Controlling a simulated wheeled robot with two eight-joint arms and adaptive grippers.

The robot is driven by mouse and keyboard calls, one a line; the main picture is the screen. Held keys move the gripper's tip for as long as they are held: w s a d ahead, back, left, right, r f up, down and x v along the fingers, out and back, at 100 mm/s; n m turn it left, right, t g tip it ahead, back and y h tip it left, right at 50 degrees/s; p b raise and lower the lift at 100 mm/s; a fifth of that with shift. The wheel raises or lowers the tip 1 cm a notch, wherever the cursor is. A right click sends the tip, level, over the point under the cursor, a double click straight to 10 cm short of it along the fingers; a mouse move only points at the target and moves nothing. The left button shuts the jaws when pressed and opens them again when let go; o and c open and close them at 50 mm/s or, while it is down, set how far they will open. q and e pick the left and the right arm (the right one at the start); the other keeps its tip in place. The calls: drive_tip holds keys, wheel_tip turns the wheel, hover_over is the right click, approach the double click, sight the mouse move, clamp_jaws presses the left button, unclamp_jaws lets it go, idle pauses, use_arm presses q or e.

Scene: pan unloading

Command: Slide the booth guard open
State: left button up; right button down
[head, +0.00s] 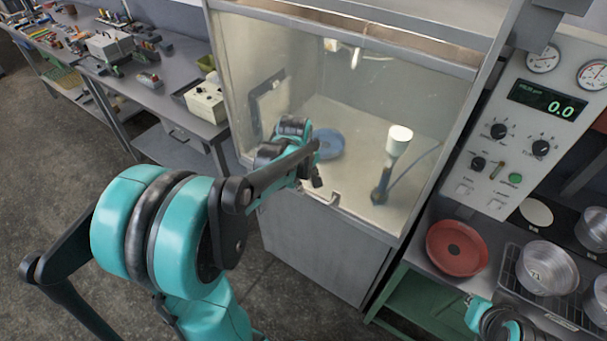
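The booth guard (352,95) is a clear panel across the front of the grey metal booth (330,250). It appears lowered, with its lower edge along the booth's front sill. A small pale handle (334,199) sits at the lower middle of the guard. My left gripper (317,181) is in front of the guard, just left of the handle. I cannot tell whether it touches the handle, and its fingers are too small and dark to read. Only a teal and black part of my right arm shows at the bottom right; its fingers are out of view.
Behind the guard are a blue disc (328,143) and a white-topped nozzle (399,140) with a hose. A control panel (520,130) stands at right, above a bench with a red round pan (457,248) and metal pans (546,268). A cluttered workbench (160,90) is at left.

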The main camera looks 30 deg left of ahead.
use_arm(q)
drive_tip(key=w+a+f+n, duration=0.1)
drive_tip(key=f, duration=0.2)
drive_tip(key=w+a+f+n, duration=0.1)
drive_tip(key=f, duration=0.2)
drive_tip(key=w+a+f+n, duration=0.1)
drive_tip(key=w+f, duration=0.1)
drive_tip(key=f, duration=0.1)
drive_tip(key=shift+w+a+f+g, duration=0.1)
drive_tip(key=shift+a+f+g, duration=0.25)
drive_tip(key=shift+g, duration=0.05)
clamp_jaws()
